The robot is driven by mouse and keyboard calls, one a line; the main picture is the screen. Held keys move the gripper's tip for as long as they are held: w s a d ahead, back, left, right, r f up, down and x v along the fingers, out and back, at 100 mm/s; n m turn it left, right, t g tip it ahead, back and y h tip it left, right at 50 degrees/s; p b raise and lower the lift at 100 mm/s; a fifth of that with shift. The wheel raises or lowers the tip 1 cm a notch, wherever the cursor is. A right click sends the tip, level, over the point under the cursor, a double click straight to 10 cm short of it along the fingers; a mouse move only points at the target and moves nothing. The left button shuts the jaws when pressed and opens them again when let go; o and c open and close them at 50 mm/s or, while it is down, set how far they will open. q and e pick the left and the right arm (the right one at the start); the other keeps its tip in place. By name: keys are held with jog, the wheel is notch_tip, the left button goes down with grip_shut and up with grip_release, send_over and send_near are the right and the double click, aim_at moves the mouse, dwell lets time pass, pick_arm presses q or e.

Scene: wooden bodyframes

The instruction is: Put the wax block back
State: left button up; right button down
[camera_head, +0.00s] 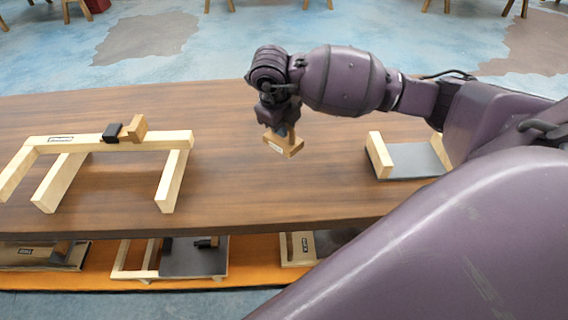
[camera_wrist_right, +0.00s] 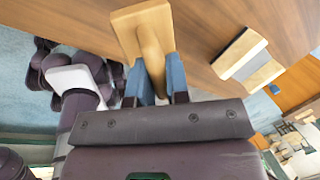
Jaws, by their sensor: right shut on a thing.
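My right gripper (camera_head: 281,131) hangs over the middle of the table with its fingers pointing down. The block appears to be clear of the tabletop. My left gripper is not in view.
A pale wooden frame (camera_head: 105,142) with a black piece (camera_head: 112,132) and a brown block (camera_head: 134,129) on it stands on the table (camera_head: 240,195) at left. A grey holder (camera_head: 415,160) with wooden ends lies at right. The lower shelf (camera_head: 100,280) holds several items. The middle is clear.

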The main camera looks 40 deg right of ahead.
aim_at(277, 143)
jog(key=a+x, duration=0.1)
jog(key=x, duration=0.3)
jog(key=a+x, duration=0.1)
jog(key=x, duration=0.3)
jog(key=s+a+x, duration=0.1)
jog(key=x, duration=0.4)
jog(key=shift+f+b, duration=0.4)
jog(key=shift+f, duration=0.1)
jog(key=shift+f, duration=0.15)
jog(key=c, duration=1.1)
grip_release()
jog(key=v, duration=1.2)
jog(key=shift+p, duration=0.35)
